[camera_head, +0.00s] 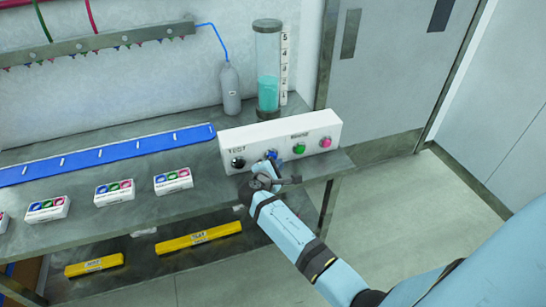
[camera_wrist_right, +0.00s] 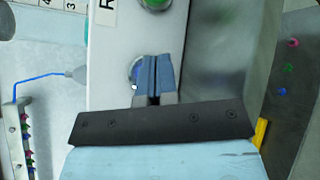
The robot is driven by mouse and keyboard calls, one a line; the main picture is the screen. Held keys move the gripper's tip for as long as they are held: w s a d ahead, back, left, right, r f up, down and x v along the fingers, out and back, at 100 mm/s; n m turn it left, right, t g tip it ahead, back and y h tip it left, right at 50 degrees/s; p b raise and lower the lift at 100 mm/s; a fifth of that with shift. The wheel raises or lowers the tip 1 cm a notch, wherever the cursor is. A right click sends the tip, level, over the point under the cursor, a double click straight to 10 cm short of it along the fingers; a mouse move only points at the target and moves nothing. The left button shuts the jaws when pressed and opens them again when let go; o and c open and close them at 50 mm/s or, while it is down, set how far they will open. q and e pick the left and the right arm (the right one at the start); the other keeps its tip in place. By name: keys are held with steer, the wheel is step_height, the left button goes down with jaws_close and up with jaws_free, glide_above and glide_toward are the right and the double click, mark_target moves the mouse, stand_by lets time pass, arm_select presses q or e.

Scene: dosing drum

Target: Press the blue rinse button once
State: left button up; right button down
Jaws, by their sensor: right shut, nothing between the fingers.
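The blue rinse button (camera_head: 271,154) is on the sloped front of a white control box (camera_head: 310,131), between a black button (camera_head: 238,162) and a green button (camera_head: 299,148). My right gripper (camera_head: 273,162) is shut and empty, with its fingertips right at the blue button. In the right wrist view the fingertips (camera_wrist_right: 157,60) lie side by side and partly cover the blue button (camera_wrist_right: 135,68), whose ring shows at their left. I cannot tell whether they touch it. My left gripper is not in view.
A pink button (camera_head: 325,142) is at the box's right end. A clear cylinder (camera_head: 268,50) with teal liquid and a grey bottle (camera_head: 230,90) stand behind the box. A blue strip (camera_head: 110,153) and several small button boxes (camera_head: 114,192) lie on the bench at left.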

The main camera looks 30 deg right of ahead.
steer(key=shift+s, duration=0.2)
steer(key=shift+s, duration=0.1)
steer(key=s+p, duration=0.2)
steer(key=s, duration=0.1)
steer(key=shift+s+a+r, duration=0.1)
steer(key=shift+a, duration=0.3)
steer(key=shift+s+a+p, duration=0.2)
steer(key=shift+s+p, duration=0.1)
steer(key=shift+s, duration=0.45)
steer(key=shift+f, duration=0.2)
